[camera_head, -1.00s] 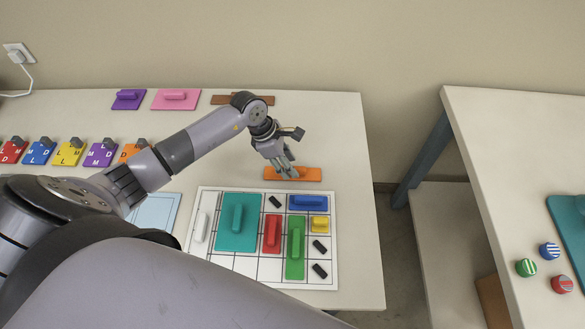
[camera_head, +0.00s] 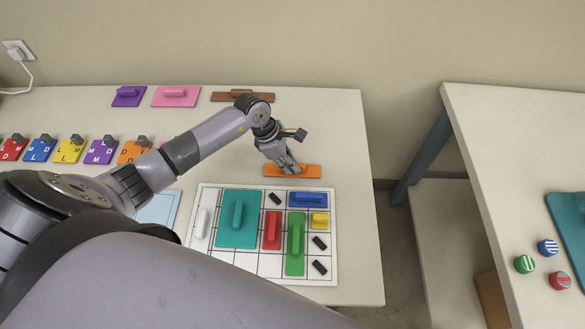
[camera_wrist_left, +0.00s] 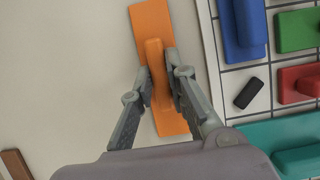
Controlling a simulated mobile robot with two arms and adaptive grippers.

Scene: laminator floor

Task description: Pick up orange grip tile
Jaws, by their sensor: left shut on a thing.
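The orange grip tile (camera_head: 308,171) is a flat oblong plate with a raised grip bar. It lies on the table just behind the white grid board. My left gripper (camera_head: 291,169) reaches down to it from above. In the left wrist view the two fingers of my left gripper (camera_wrist_left: 161,82) stand on either side of the raised bar of the orange tile (camera_wrist_left: 151,25) and are shut on it. I cannot tell whether the tile is lifted off the table. My right gripper is not in view.
The white grid board (camera_head: 211,258) holds teal, red, green, blue, yellow and white tiles and black pieces. A brown tile (camera_head: 228,97), a pink tile (camera_head: 176,97) and a purple tile (camera_head: 127,97) lie at the back. Another table (camera_head: 510,130) stands at right.

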